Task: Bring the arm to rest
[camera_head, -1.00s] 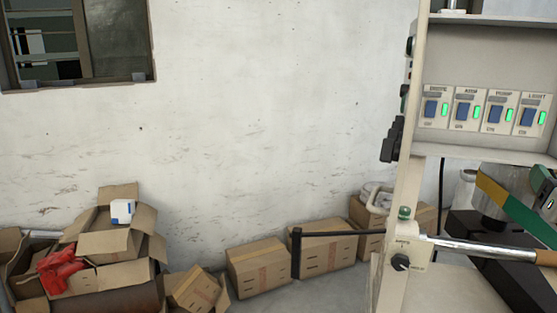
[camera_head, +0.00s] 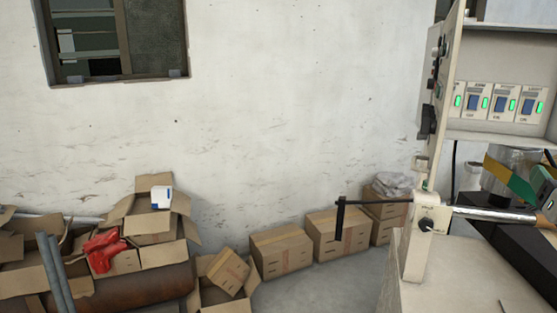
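A thin black arm (camera_head: 378,202) reaches out to the left from the pale machine post (camera_head: 413,262). A dark upright bar (camera_head: 339,230) hangs at its outer end, in front of the cardboard boxes. A black knob (camera_head: 426,224) sits on the post just below the arm. The switch panel (camera_head: 500,128) is at upper right, with several blue rocker switches (camera_head: 501,103) and lit green lamps. Its leftmost switch is mostly hidden by the cabinet edge. Neither of my grippers is in view.
A metal rod (camera_head: 488,214) runs right from the post. Cardboard boxes (camera_head: 282,252) line the wall. Open boxes with a red item (camera_head: 104,250) and a white-blue pack (camera_head: 161,197) are at lower left. A window (camera_head: 112,40) is at upper left. Some grey floor is bare.

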